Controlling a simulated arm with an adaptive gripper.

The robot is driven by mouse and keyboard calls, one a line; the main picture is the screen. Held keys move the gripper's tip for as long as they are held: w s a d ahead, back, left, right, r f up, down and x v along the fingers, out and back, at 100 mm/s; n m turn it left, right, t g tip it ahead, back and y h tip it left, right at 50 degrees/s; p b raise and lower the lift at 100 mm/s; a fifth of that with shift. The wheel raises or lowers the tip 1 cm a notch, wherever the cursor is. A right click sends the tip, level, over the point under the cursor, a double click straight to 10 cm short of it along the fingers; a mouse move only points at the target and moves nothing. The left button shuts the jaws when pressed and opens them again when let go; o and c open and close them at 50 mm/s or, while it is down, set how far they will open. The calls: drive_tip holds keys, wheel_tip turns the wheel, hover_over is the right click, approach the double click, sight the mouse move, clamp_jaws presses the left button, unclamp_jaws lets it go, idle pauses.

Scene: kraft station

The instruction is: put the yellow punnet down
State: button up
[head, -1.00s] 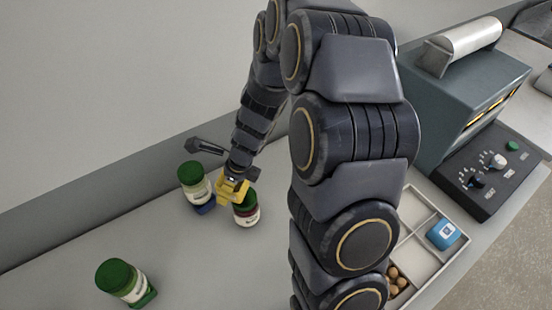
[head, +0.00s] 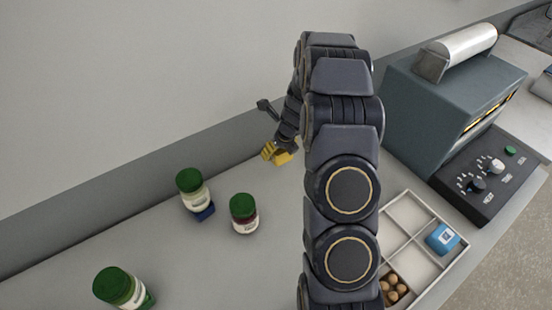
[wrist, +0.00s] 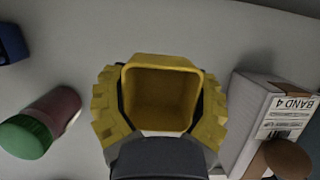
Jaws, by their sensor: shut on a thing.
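The yellow punnet (wrist: 160,97) is a small open box, empty inside, its opening facing the wrist camera. My gripper (wrist: 158,105) has its yellow, ridged fingers closed on both sides of it. In the head view my gripper (head: 268,151) is near the back of the counter, with the punnet (head: 283,158) partly hidden by it. I cannot tell whether the punnet's base touches the counter.
A divided tray (head: 408,193) holds brown balls and a blue item. A white box labelled BAND 4 (wrist: 262,110) is close right of the punnet.

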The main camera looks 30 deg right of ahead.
sight(276, 152)
drive_tip(key=w+f, duration=0.1)
drive_tip(key=w+d+f, duration=0.1)
drive_tip(key=f, duration=0.1)
drive_tip(key=w+f, duration=0.1)
drive_tip(key=f, duration=0.1)
drive_tip(key=shift+w+d+f, duration=0.1)
drive_tip(key=shift+w+d, duration=0.15)
drive_tip(key=shift+d, duration=0.15)
drive_tip(key=shift+w+f, duration=0.1)
drive_tip(key=shift+f, duration=1.5)
drive_tip(key=shift+f, duration=0.1)
drive_tip(key=o, duration=1.1)
